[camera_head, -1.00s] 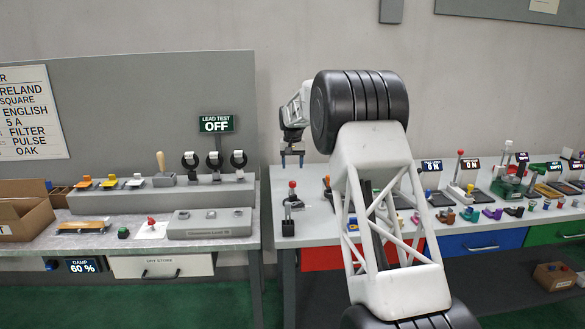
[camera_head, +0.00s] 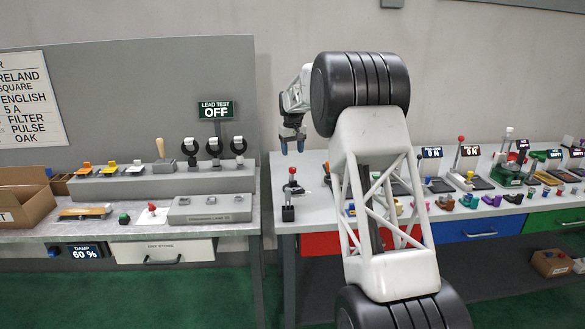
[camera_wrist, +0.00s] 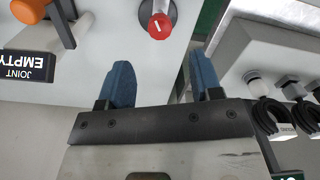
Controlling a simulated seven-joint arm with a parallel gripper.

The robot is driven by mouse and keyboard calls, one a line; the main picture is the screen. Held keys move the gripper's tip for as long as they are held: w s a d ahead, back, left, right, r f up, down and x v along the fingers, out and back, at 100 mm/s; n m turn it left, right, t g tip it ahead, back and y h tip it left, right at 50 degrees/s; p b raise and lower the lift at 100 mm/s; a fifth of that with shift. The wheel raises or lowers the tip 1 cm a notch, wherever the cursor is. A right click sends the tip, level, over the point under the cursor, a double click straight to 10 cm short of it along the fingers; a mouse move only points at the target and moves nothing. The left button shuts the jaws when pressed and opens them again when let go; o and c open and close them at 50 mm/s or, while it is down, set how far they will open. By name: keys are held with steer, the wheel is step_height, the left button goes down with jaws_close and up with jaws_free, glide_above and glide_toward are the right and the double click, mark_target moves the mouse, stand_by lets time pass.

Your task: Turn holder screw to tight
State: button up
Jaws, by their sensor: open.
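My gripper (camera_head: 292,147) is open and empty above the left end of the right-hand table. In the wrist view, its two blue fingers (camera_wrist: 160,80) are spread apart with nothing between them. A round red knob (camera_wrist: 159,26) with a white mark, on a pale stem, lies just beyond the gap between the fingertips, apart from them. In the head view, a red-topped post on a dark base (camera_head: 292,187) stands below the gripper; it looks like the same thing. No part is labelled as the holder screw, so I cannot tell which it is.
An orange knob (camera_wrist: 32,10) and a JOINT EMPTY display (camera_wrist: 28,66) are at left in the wrist view. A grey unit with black rings (camera_wrist: 270,115) is at right. The left table (camera_head: 110,232) stands across a gap. Levers and small coloured parts crowd the right table.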

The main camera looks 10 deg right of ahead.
mark_target(293, 168)
steer(key=shift+f, duration=3.85)
steer(key=c, duration=0.9)
steer(key=shift+m, duration=0.4)
steer(key=shift+m, duration=1.6)
